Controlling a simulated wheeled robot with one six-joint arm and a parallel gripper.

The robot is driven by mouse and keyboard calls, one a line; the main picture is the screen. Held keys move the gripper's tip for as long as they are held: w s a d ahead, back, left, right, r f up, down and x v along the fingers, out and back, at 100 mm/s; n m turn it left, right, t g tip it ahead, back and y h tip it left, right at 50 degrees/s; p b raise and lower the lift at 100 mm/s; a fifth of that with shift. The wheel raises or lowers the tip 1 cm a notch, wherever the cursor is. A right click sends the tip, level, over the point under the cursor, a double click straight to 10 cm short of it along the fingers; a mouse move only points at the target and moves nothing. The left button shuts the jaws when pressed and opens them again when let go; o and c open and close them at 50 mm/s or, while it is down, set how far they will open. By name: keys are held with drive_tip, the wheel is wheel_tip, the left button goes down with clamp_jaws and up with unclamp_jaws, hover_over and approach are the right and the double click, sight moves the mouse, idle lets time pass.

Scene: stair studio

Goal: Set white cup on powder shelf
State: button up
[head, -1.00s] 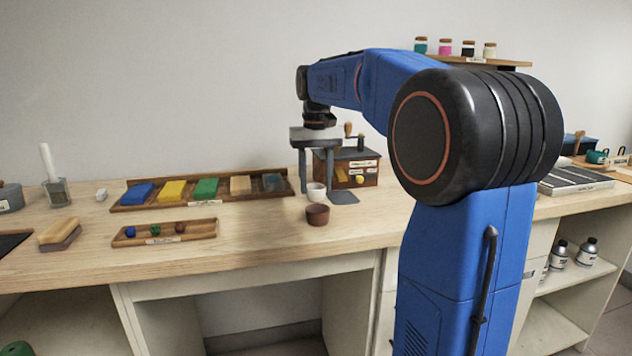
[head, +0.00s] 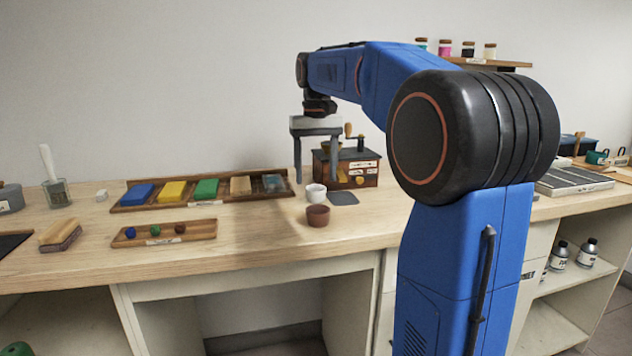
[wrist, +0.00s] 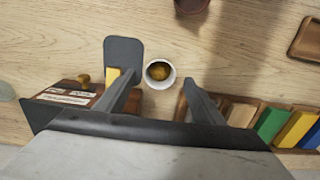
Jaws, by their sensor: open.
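The white cup (head: 316,195) stands upright on the workbench, behind a brown cup. In the wrist view the white cup (wrist: 160,74) shows from above, with something yellow-brown inside. My gripper (head: 316,180) is open and empty, pointing down, with its fingertips a little above the cup. In the wrist view its fingers (wrist: 160,82) lie to either side of the cup with gaps. The wall shelf with small coloured jars (head: 508,63), likely the powder shelf, is at the upper right. My arm hides its left part.
The brown cup (head: 318,216) stands just in front. A grey pad (head: 343,198) and a wooden grinder box (head: 352,170) are close right and behind. A tray of coloured blocks (head: 120,205) and a small tray of balls (head: 212,233) lie left.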

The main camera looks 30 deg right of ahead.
drive_tip(key=shift+o, duration=0.5)
wheel_tip(320, 180, up, 9)
drive_tip(key=shift+f, duration=0.15)
drive_tip(key=a+f+n+h, duration=0.2)
drive_tip(key=a+n+h, duration=0.2)
drive_tip(key=n, duration=0.3)
drive_tip(key=s+a+f+n+h, duration=0.1)
drive_tip(key=a+f+n+h, duration=0.2)
drive_tip(key=n, duration=0.4)
drive_tip(key=s+a+f+n+h, duration=0.1)
drive_tip(key=a+f+n+h, duration=0.1)
drive_tip(key=a+n+h, duration=0.3)
drive_tip(key=shift+s+a+f+n+t+h, duration=0.1)
drive_tip(key=shift+a+f+n+t+h, duration=0.05)
drive_tip(key=shift+a+n, duration=0.4)
drive_tip(key=shift+s+a+f+n+t+h, duration=0.1)
drive_tip(key=shift+a+f+n+t+h, duration=0.05)
drive_tip(key=shift+a+n, duration=0.4)
drive_tip(key=shift+a+r+n+t+h, duration=0.1)
drive_tip(key=shift+a+n+t+h, duration=0.35)
drive_tip(key=shift+a, duration=0.2)
approach(316, 189)
drive_tip(key=d, duration=0.1)
drive_tip(key=s+d, duration=0.2)
drive_tip(key=shift+d+f, duration=0.15)
drive_tip(key=shift+f, duration=0.15)
drive_tip(key=shift+x, duration=2.65)
drive_tip(key=shift+w+f+n, duration=0.2)
drive_tip(key=shift+n, duration=0.05)
drive_tip(key=shift+c, duration=0.6)
